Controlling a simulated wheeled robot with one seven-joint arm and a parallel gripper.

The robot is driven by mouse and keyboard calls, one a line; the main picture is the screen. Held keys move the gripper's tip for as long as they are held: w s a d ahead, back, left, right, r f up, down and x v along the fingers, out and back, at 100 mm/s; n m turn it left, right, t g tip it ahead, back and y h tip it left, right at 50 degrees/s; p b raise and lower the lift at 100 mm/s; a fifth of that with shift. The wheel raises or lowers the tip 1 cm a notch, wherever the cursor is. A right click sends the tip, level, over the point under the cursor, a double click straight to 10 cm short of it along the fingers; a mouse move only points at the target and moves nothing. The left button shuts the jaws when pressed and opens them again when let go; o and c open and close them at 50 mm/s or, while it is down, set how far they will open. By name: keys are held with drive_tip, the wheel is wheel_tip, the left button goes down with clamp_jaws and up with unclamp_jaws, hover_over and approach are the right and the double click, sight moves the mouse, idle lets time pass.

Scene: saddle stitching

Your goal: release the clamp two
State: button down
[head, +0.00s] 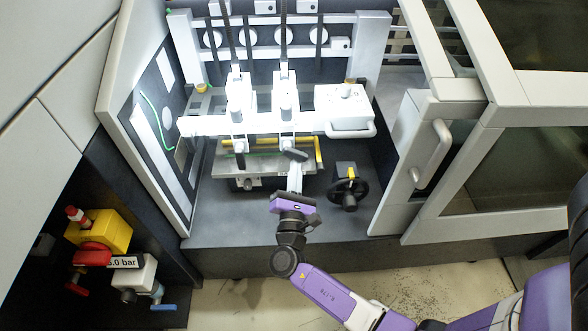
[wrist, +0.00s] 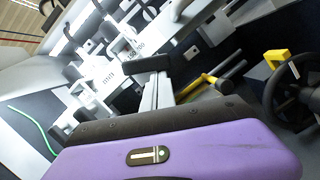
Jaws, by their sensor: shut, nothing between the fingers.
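Two white stitching heads stand side by side in the open machine bay, each with a black clamp lever below it. The right clamp lever (head: 294,154) lies tilted just beyond my gripper (head: 296,172); the left lever (head: 240,160) hangs down. No label in view tells which is clamp two. My gripper is shut and empty, its pale fingers pointing up at the right lever. In the wrist view my gripper (wrist: 156,88) ends close to a black lever (wrist: 151,63). I cannot tell whether they touch.
A black handwheel (head: 348,193) with a yellow block stands right of my gripper. A white box with a handle (head: 344,110) is on the crossbar. A yellow rod (head: 318,150) lies behind. The open grey door (head: 425,150) bounds the right side, a side panel the left.

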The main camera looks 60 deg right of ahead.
drive_tip(key=s+a+f+b, duration=0.3)
drive_tip(key=a+f, duration=0.2)
drive_tip(key=a, duration=0.4)
drive_tip(key=shift+s+a+f+b, duration=0.2)
drive_tip(key=shift+a+f+b, duration=0.05)
drive_tip(key=shift+a+b, duration=0.1)
idle(0.5)
